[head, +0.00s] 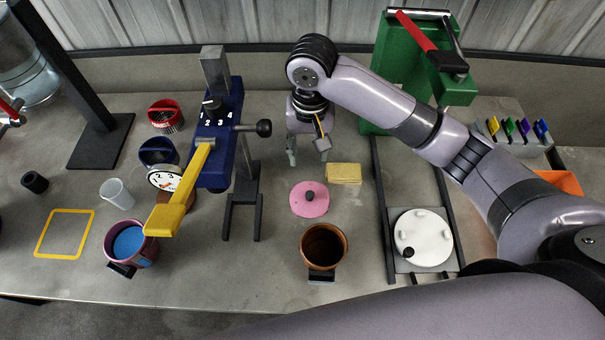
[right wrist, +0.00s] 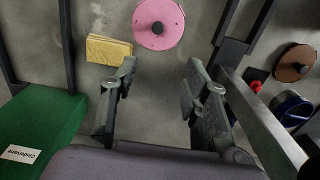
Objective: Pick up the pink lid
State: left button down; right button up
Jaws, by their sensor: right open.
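The pink lid (head: 309,200) is a flat disc with a dark knob in its middle. It lies on the bench in the middle of the head view, behind a brown pot (head: 323,246). It also shows whole at the top of the right wrist view (right wrist: 158,24). My right gripper (head: 307,158) is above the bench, behind the lid and apart from it. In the right wrist view its two fingers (right wrist: 160,75) are spread and empty, with the lid beyond the tips.
A yellow sponge (head: 343,173) lies close to the lid's right. A blue disperser column (head: 221,135) with a yellow lever (head: 180,200) stands to the left. A green machine (head: 410,70) and a white round plate (head: 423,235) are to the right. Bench around the lid's front left is clear.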

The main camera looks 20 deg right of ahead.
notch_tip(320, 180, down, 4)
jog(key=s+r, duration=0.1)
jog(key=p, duration=0.2)
send_over(310, 194)
jog(key=f, duration=0.7)
jog(key=shift+w+a+f, duration=0.1)
jog(key=shift+w, duration=0.2)
jog(key=shift+f, duration=0.9)
jog(key=f, duration=0.2)
jog(key=f+p, duration=0.1)
jog(key=shift+s+f, duration=0.3)
jog(key=shift+f, duration=0.6)
pick_arm(q)
jog(key=shift+g, duration=0.3)
jog(key=s+r, duration=0.2)
jog(key=s, duration=0.1)
jog(key=s+r, duration=0.1)
jog(key=s, duration=0.1)
jog(key=shift+w, duration=0.1)
pick_arm(e)
jog(key=shift+c, duration=0.3)
